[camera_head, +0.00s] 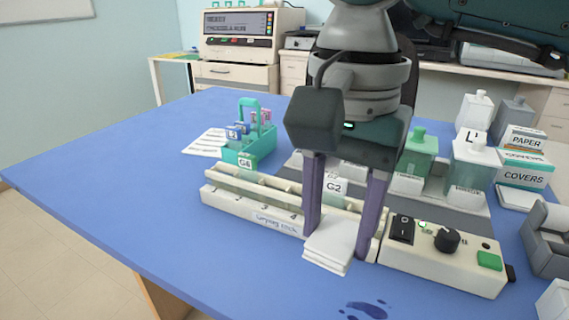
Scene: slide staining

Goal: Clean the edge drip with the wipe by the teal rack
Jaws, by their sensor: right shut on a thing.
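My right gripper (340,236) points down at the middle, its two purple fingers spread around a white folded wipe (330,245). It is shut on the wipe and holds it in front of the cream staining rack. The edge drip (368,308) is a dark blue stain on the blue table near its front edge, below and right of the wipe, which is apart from it in the picture. The teal rack (236,157) stands left of my gripper and holds several labelled slides. My left gripper is not in view.
The long cream rack (255,212) and a control box (440,258) with a black knob stand just behind the drip. Green and white bottles (474,165) and boxes of paper and covers (524,170) are at the right. The left of the blue table (120,170) is clear.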

